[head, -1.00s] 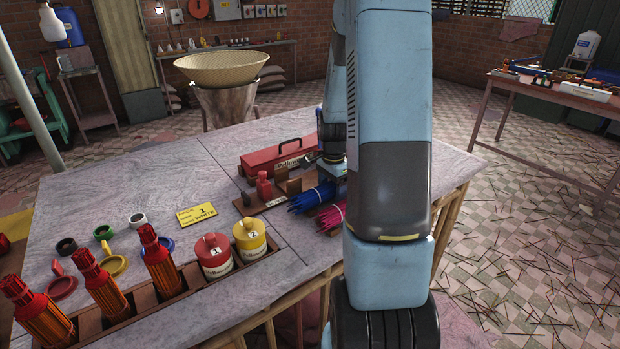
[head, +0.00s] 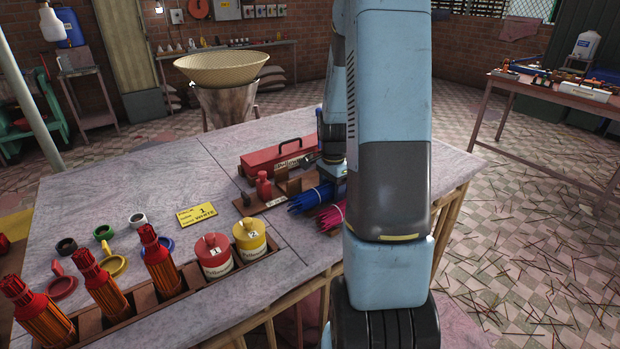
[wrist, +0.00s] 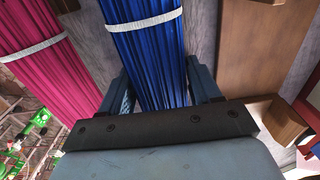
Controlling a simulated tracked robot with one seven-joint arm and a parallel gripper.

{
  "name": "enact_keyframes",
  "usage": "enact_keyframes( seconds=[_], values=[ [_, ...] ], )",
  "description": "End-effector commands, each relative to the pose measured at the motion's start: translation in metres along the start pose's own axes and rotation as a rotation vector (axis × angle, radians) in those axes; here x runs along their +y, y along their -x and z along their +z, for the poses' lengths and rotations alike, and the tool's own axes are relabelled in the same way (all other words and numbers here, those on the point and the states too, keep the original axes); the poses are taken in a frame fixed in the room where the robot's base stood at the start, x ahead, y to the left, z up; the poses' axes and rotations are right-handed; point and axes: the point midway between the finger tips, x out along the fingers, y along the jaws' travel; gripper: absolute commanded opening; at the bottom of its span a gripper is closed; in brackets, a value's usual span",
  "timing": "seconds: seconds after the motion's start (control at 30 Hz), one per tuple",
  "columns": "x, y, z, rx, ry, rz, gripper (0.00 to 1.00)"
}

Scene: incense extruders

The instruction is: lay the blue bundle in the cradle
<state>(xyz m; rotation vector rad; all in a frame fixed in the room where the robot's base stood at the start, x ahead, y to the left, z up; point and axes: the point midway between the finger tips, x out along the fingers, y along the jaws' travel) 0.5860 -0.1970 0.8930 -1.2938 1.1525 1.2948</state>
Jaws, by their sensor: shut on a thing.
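The blue bundle (head: 311,199) of sticks with a pale band lies level at the right part of the grey table. My gripper (wrist: 158,88) is shut on it, with one finger on each side, as the wrist view shows of the blue bundle (wrist: 152,62). A pink bundle (head: 332,216) lies beside it on the near side, and the pink bundle (wrist: 45,55) is at the left in the wrist view. A brown wooden piece (head: 294,186), perhaps the cradle, stands just behind the blue bundle. Whether the bundle touches the table is hidden.
A red toolbox (head: 275,158) stands behind the wooden piece. A red bottle-like stamp (head: 264,186) is to the left. Red and yellow jars (head: 250,238) and several orange-red stick bundles (head: 160,262) stand in a front rack.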

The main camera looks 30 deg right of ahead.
Motion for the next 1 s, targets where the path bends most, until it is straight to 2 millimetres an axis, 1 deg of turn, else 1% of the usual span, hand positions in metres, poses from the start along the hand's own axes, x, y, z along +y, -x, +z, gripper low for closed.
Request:
enact_keyframes(
  seconds=[0.27,1.0],
  values=[
    [-0.001,0.003,0.000,0.001,0.000,-0.002,0.36],
    [-0.001,0.039,-0.001,0.002,0.000,-0.002,0.36]
  ],
)
